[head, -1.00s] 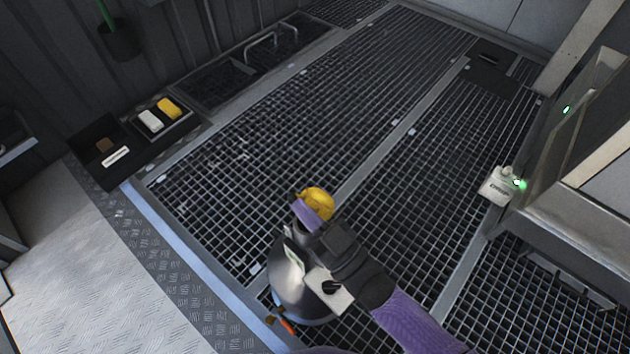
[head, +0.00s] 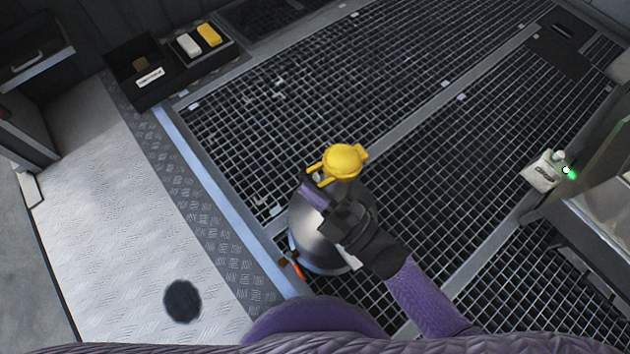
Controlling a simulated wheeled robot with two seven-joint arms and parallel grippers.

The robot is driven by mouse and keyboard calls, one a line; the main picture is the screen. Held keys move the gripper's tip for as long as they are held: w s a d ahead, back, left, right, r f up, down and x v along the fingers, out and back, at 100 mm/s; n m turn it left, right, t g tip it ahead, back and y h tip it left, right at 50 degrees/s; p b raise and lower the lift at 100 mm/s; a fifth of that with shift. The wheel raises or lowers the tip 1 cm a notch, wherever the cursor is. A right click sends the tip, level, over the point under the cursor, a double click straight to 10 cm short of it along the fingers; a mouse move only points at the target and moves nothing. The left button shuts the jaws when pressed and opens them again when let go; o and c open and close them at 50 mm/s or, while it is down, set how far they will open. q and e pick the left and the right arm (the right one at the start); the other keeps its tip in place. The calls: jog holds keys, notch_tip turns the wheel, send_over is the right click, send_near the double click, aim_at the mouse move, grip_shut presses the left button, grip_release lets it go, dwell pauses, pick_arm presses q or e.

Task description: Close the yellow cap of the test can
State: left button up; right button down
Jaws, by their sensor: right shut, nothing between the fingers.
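The test can is a grey metal can (head: 308,240) standing on the floor grating, partly hidden behind my right arm. Its yellow cap (head: 343,160) sits over the can's neck, with a yellow strap running down its left side. From this angle I cannot tell whether the cap is fully seated. My right gripper (head: 315,190) is shut and empty beside the neck, just below and left of the cap. I cannot tell whether it touches the cap or strap. My left gripper is not in view.
A black tray with a white block (head: 189,45) and a yellow block (head: 209,35) lies at the upper left. A pale box with a green light (head: 545,170) is at the right, by a bench.

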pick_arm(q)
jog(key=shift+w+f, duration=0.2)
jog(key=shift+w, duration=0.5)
pick_arm(e)
jog(key=shift+f+n+g, duration=0.3)
jog(key=shift+f+n, duration=0.15)
jog(key=shift+n, duration=0.15)
